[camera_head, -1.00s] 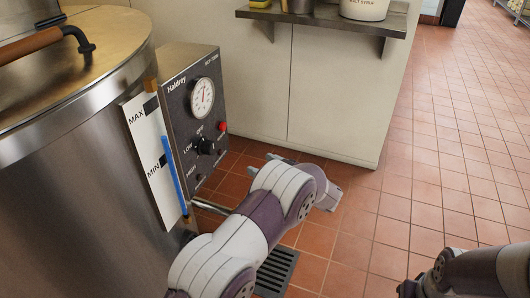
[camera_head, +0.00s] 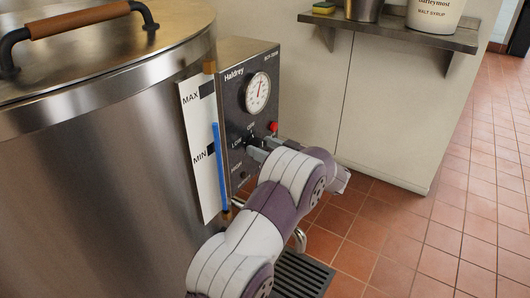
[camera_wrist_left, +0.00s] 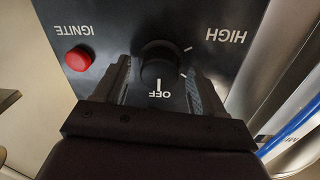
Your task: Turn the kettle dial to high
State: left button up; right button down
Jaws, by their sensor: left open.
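The kettle (camera_head: 90,190) is a large steel drum at the left of the head view. Its dark control panel (camera_head: 237,95) carries a round gauge (camera_head: 257,93) and, below, the dial. In the left wrist view the black dial (camera_wrist_left: 157,66) sits between the fingers, its white mark toward the OFF label. HIGH is printed at upper right. My left gripper (camera_head: 257,147) is at the panel and hides the dial in the head view. In the left wrist view, the left gripper (camera_wrist_left: 158,85) is open, a finger on each side of the dial; I cannot tell if they touch it.
A red ignite button (camera_wrist_left: 78,58) is beside the left finger. A sight gauge with a blue column (camera_head: 219,165) stands left of the panel. A wall shelf (camera_head: 400,33) holds a white tub (camera_head: 435,14). A floor drain (camera_head: 302,275) lies below. The tiled floor at right is clear.

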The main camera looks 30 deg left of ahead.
pick_arm(q)
jog(key=c, duration=1.1)
jog(key=shift+o, duration=0.2)
